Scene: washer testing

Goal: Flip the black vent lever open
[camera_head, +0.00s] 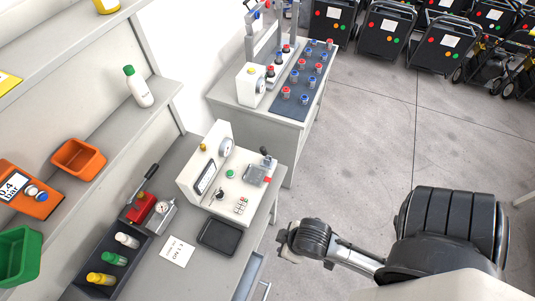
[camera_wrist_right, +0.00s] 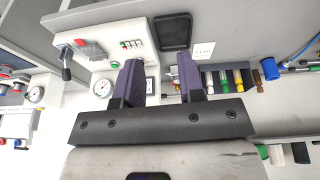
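A white test unit (camera_head: 228,176) with a gauge, a display and a green button stands on the grey bench. A black lever (camera_head: 266,157) stands up at its right end, beside a grey block with a red part. The lever also shows at the unit's left end in the right wrist view (camera_wrist_right: 66,61). A small black knob (camera_head: 219,194) sits on the panel by the display; no label is readable on either. My right gripper (camera_wrist_right: 161,80) has its two dark fingers apart, with nothing between them. It is clear of the unit. My left gripper is out of view.
A black tray (camera_head: 219,237) and a white card (camera_head: 176,251) lie in front of the unit. A red hand pump (camera_head: 143,207) and a dark rack of bottles (camera_head: 112,259) stand left. A second bench (camera_head: 262,110) is behind.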

